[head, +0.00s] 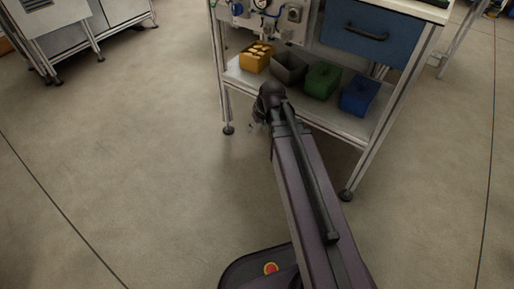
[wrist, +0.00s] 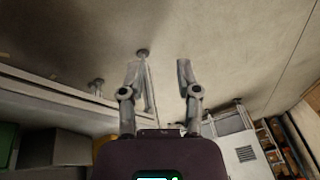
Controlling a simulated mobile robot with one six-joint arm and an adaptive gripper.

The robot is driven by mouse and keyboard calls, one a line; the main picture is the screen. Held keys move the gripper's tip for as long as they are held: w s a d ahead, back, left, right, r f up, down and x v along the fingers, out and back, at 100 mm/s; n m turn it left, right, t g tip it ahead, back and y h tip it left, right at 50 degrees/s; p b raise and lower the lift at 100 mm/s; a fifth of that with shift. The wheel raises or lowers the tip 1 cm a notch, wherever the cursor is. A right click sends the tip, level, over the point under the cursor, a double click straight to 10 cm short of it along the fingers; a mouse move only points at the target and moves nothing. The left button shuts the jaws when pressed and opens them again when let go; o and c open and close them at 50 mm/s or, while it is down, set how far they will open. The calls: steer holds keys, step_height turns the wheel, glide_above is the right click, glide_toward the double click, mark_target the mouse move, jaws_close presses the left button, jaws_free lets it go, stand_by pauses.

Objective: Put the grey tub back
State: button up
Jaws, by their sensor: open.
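The grey tub (head: 289,70) stands on the lower shelf of the workbench in the head view, between the yellow tub and the green tub. It looks empty. In the head view my gripper (head: 255,125) is mostly hidden behind my arm, in front of the shelf and apart from the grey tub.
The lower shelf (head: 240,78) also holds a yellow tub (head: 257,60) with several pieces in it, a green tub (head: 321,82) and a blue tub (head: 359,96). A blue drawer (head: 362,38) hangs above. The bench legs stand on both sides. The floor at left is clear.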

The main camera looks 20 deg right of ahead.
steer(key=s+a+m+g+h, duration=0.1)
steer(key=s+a+g+h, duration=0.1)
steer(key=s, duration=0.7)
steer(key=shift+a+f+m, duration=0.2)
steer(key=shift+f+m, duration=0.1)
steer(key=shift+f, duration=0.1)
steer(key=shift+w, duration=0.1)
stand_by(0.5)
